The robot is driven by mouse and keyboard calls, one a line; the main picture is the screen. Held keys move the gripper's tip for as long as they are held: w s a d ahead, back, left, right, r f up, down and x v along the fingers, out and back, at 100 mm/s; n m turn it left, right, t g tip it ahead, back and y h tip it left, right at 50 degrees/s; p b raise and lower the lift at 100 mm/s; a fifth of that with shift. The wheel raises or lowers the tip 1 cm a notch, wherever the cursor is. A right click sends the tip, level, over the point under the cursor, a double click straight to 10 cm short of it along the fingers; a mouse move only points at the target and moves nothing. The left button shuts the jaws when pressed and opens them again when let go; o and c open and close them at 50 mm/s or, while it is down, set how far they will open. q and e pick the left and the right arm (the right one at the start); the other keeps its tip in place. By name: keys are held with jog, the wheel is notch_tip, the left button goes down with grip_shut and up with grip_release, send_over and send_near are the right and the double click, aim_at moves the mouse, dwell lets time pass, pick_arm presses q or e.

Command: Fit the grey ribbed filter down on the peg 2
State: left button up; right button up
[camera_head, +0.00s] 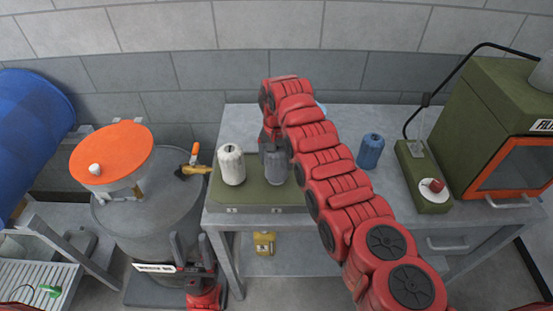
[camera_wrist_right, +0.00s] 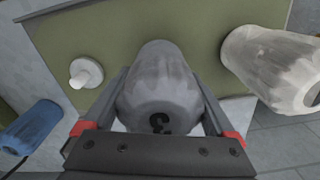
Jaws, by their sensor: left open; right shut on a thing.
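The grey ribbed filter (camera_head: 277,168) stands upright over the green base (camera_head: 250,198), just right of a white filter (camera_head: 231,165). My right gripper (camera_wrist_right: 159,92) is shut on this grey filter (camera_wrist_right: 158,78), one finger on each side. A dark mark like a 3 shows on its near end. Its lower end is close to the base; I cannot tell whether it sits on a peg. A bare white peg (camera_wrist_right: 86,73) on the base shows in the right wrist view, and my right arm hides it in the head view. My left gripper (camera_head: 192,248) is open and empty, before the grey drum.
A blue filter (camera_head: 370,151) stands on the grey bench (camera_head: 245,116), right of my right arm. A green stand with a red-and-white part (camera_head: 432,186) and a green cabinet (camera_head: 480,110) are farther right. The grey drum (camera_head: 150,235) with its orange lid (camera_head: 112,153) stands left.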

jog(key=shift+f, duration=0.55)
jog(key=o, duration=1.3)
jog(key=shift+w+r+b, duration=0.1)
jog(key=shift+r+b, duration=0.4)
jog(key=shift+b, duration=0.1)
notch_tip(320, 180, up, 8)
jog(key=b, duration=0.2)
jog(key=shift+f+b, duration=0.2)
jog(key=shift+b, duration=0.15)
notch_tip(320, 180, up, 9)
jog(key=p, duration=0.8)
jog(key=shift+f, duration=0.1)
jog(key=shift+f, duration=0.1)
